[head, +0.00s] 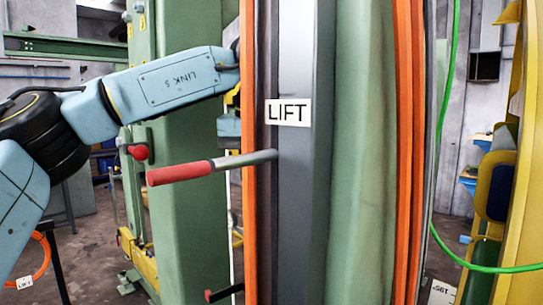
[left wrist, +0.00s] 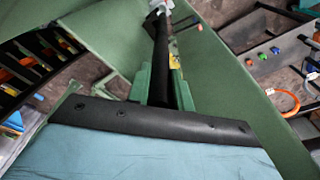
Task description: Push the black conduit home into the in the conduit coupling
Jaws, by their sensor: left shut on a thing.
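My left arm comes in from the left in the head view, and its gripper is hidden behind the upright post. In the left wrist view, a narrow black length (left wrist: 161,72), which looks like the black conduit, runs away from the blue-grey gripper body between green faces. My right gripper is in neither view.
A grey post with a LIFT label (head: 288,112) and orange edges (head: 405,120) blocks the middle of the head view. A red-handled lever (head: 181,173) sticks out leftward below my arm. A green hose (head: 447,130) hangs at right, beside a yellow frame (head: 520,190).

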